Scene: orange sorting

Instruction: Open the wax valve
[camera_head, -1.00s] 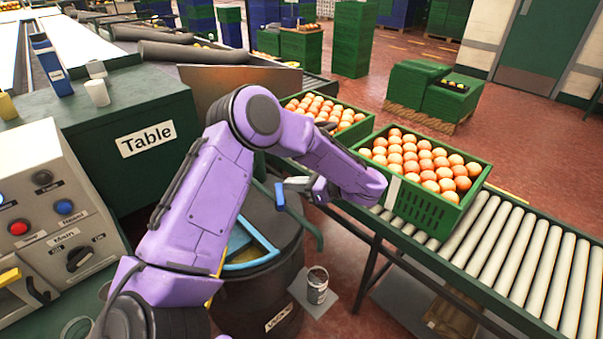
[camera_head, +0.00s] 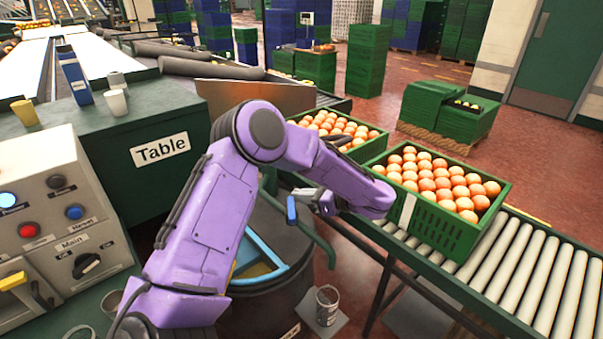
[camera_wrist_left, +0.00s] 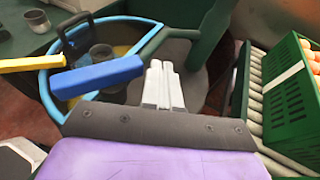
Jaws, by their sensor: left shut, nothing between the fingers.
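A short blue handle (camera_head: 291,210), which looks like the valve lever, is beside the dark drum with a blue-rimmed opening (camera_head: 262,262). In the left wrist view the blue handle (camera_wrist_left: 97,77) runs across the blue rim (camera_wrist_left: 48,95), left of my fingers. A yellow bar (camera_wrist_left: 32,64) lies further left there. My left gripper (camera_wrist_left: 162,82) is shut and empty, its pale fingers just right of the blue handle's end; I cannot tell whether they touch. In the head view my left gripper (camera_head: 308,197) is partly hidden by my purple arm. My right gripper is not in view.
A green crate of oranges (camera_head: 438,225) stands on the roller conveyor (camera_head: 500,285) at right, with another crate (camera_head: 372,150) behind. A control panel (camera_head: 62,220) and a green table (camera_head: 130,125) are at left. A tin (camera_head: 327,305) stands below the drum's right side.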

